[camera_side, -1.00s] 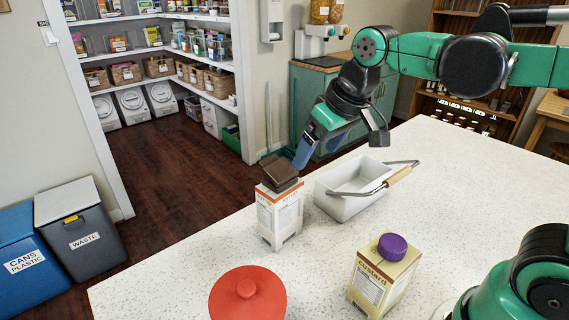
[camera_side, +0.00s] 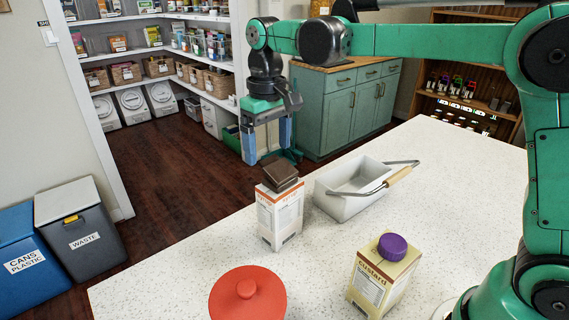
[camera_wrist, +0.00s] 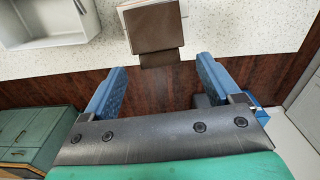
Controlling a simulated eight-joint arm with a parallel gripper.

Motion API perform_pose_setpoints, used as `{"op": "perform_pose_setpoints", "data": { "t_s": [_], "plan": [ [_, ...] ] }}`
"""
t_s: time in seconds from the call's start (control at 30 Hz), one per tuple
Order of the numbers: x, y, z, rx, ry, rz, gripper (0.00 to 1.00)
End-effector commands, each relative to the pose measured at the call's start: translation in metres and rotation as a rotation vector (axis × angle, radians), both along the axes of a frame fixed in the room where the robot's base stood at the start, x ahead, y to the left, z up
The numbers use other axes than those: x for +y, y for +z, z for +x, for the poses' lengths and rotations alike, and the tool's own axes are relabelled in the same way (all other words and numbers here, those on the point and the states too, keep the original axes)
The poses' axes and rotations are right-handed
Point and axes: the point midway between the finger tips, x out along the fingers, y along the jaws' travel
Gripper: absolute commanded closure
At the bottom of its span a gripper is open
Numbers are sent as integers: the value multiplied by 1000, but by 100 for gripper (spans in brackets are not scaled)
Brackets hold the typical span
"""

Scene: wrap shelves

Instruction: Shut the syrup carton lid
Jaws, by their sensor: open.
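A white carton with an orange-trimmed label (camera_side: 280,218) stands upright near the counter's far edge; its print is too small to read. Its brown lid (camera_side: 279,172) looks raised and tilted on a brown top, not lying flat. In the wrist view the brown lid (camera_wrist: 154,28) is at the top centre, with a small brown flap towards my gripper. My gripper (camera_side: 267,142) hangs behind the carton, past the counter edge, fingers pointing down. In the wrist view my gripper (camera_wrist: 161,68) has its blue fingers wide apart, empty, with the lid ahead between them, not touching.
A white tray (camera_side: 336,207) with a wooden-handled bar stands right of the carton. A custard carton (camera_side: 378,282) with a purple cap and a red lidded pot (camera_side: 247,298) stand nearer. The counter (camera_side: 190,268) is clear left of the carton.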

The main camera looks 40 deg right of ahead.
Motion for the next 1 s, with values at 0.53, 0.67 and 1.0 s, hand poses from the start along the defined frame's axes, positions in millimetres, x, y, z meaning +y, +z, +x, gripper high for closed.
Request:
{"op": "perform_pose_setpoints", "data": {
  "t_s": [0.53, 0.67, 1.0],
  "plan": [
    [0, -14, 0, -1, 0, 0, 44],
    [0, -13, 0, -1, 0, 0, 81],
    [0, -20, 5, 118, -1, -9, 88]
  ]
}}
